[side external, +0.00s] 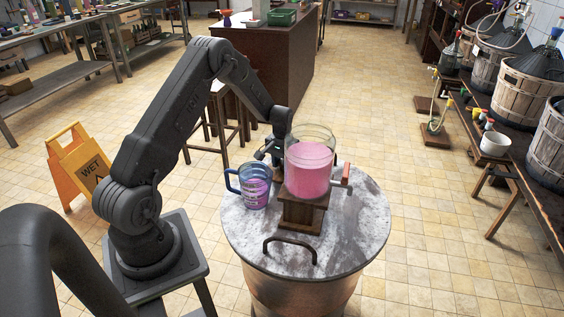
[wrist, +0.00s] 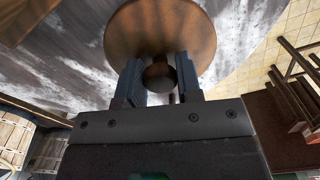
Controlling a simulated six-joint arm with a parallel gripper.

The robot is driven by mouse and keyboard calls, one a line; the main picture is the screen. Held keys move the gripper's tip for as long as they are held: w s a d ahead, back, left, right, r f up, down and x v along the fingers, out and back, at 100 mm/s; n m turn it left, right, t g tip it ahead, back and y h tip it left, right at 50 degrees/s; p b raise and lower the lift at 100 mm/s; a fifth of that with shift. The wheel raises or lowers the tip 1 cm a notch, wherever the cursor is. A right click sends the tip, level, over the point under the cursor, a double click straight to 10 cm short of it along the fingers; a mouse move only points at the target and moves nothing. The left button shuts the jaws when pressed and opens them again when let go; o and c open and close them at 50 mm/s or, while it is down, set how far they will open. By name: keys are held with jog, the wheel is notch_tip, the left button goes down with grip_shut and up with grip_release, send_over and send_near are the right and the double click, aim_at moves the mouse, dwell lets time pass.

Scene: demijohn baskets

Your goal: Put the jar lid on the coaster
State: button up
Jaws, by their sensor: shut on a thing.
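The jar lid (wrist: 160,28) is a round brown wooden disc with a dark knob (wrist: 158,76) in the wrist view. My gripper (wrist: 159,70) is shut on this knob, one finger on each side. In the side view my gripper (side external: 270,152) is low over the round table, behind and left of the glass jar (side external: 309,168) of pink liquid. The jar hides most of the lid there. I cannot tell whether the lid touches anything below it. I cannot make out the coaster in either view.
The jar stands on a wooden stand (side external: 302,212) with a tap at its right. A blue-handled jug (side external: 254,188) is close to its left. The grey marbled tabletop (side external: 350,235) is clear at the front and right, apart from a dark curved handle (side external: 290,246) at the front.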

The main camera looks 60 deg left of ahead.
jog(key=shift+f, duration=0.1)
jog(key=o, duration=1)
notch_tip(320, 180, up, 14)
jog(key=shift+f, duration=0.1)
